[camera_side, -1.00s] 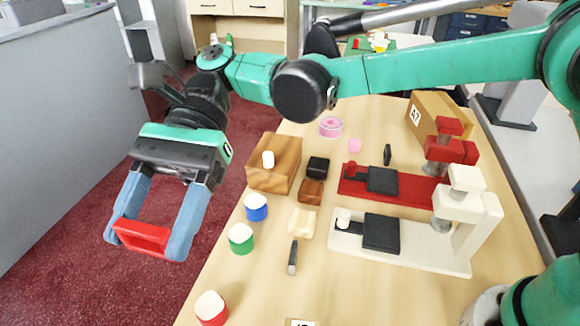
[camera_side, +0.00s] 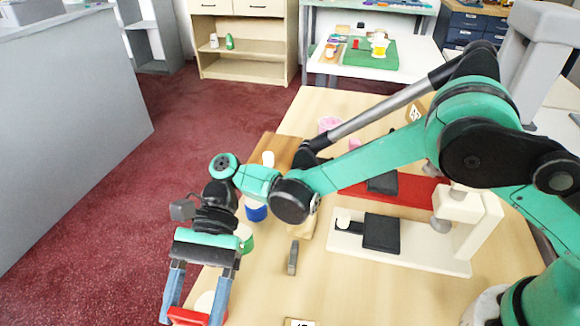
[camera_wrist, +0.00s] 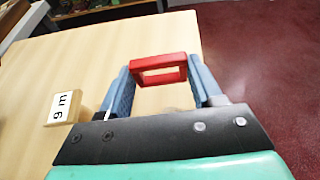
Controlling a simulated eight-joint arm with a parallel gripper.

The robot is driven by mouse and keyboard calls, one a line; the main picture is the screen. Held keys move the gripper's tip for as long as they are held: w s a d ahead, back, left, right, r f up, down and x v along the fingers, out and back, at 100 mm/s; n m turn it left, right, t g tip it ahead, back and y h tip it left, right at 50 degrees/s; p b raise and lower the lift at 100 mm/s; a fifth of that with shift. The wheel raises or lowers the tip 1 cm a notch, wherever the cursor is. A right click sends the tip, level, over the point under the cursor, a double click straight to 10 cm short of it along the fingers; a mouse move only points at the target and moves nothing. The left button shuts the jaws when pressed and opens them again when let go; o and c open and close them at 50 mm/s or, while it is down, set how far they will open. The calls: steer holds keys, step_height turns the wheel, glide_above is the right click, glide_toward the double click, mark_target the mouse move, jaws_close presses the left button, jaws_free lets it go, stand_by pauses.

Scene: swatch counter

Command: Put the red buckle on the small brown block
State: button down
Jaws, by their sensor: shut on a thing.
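My gripper (camera_side: 194,312) is shut on the red buckle (camera_side: 187,317), low in the side view near the table's left edge. In the wrist view the red buckle (camera_wrist: 158,58), a rectangular frame with an open middle, sits between the two blue-grey fingers of my gripper (camera_wrist: 160,74). The buckle is held clear of the table's front area, near the edge above the red floor. The small brown block is hidden behind my arm in the side view and does not show in the wrist view.
A larger wooden block (camera_side: 284,146) bears a white piece (camera_side: 268,158). Blue (camera_side: 256,212) and green (camera_side: 245,238) jars stand by the left edge. A grey piece (camera_side: 293,258), a white press (camera_side: 430,258) and a red press (camera_side: 415,188) stand farther right. A number card (camera_wrist: 62,107) lies on the table.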

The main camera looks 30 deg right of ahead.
mark_target(207, 324)
steer(key=shift+f, duration=3.1)
steer(key=shift+f, duration=0.15)
steer(key=shift+c, duration=0.8)
jaws_free()
